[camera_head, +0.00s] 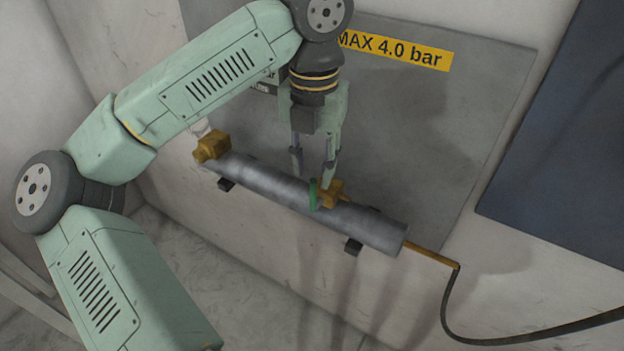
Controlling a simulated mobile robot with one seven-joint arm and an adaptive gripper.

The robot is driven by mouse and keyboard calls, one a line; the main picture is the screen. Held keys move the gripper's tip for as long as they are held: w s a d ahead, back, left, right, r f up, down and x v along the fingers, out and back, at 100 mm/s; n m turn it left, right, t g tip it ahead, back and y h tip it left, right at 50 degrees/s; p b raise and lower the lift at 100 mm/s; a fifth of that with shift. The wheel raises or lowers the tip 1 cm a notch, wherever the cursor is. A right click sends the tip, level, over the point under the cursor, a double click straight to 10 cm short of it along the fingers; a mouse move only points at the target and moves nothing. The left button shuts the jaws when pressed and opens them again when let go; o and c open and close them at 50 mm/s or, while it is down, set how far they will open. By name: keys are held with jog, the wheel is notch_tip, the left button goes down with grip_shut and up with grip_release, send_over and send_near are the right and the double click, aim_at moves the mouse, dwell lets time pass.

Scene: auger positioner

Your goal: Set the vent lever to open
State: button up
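A green lever (313,195) sits on a brass valve (332,192) on the grey metal cylinder (265,178). It looks like the vent lever; it stands roughly across the cylinder's length. My gripper (312,172) points down just above the lever and valve. Its two fingers are apart with nothing seen between them. The right fingertip is close to the valve; I cannot tell whether it touches. No marking for the lever's open position is readable.
A second brass fitting (211,147) is at the cylinder's left end. A brass rod (430,254) leaves the right end, joined to a black hose (447,305). Black brackets (353,247) hold the cylinder. A grey panel (440,130) with a yellow "MAX 4.0 bar" label (400,50) is behind.

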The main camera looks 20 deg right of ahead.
aim_at(313, 178)
jog(key=shift+f+p, duration=0.35)
jog(key=shift+f, duration=2.2)
jog(key=shift+c, duration=0.5)
grip_shut()
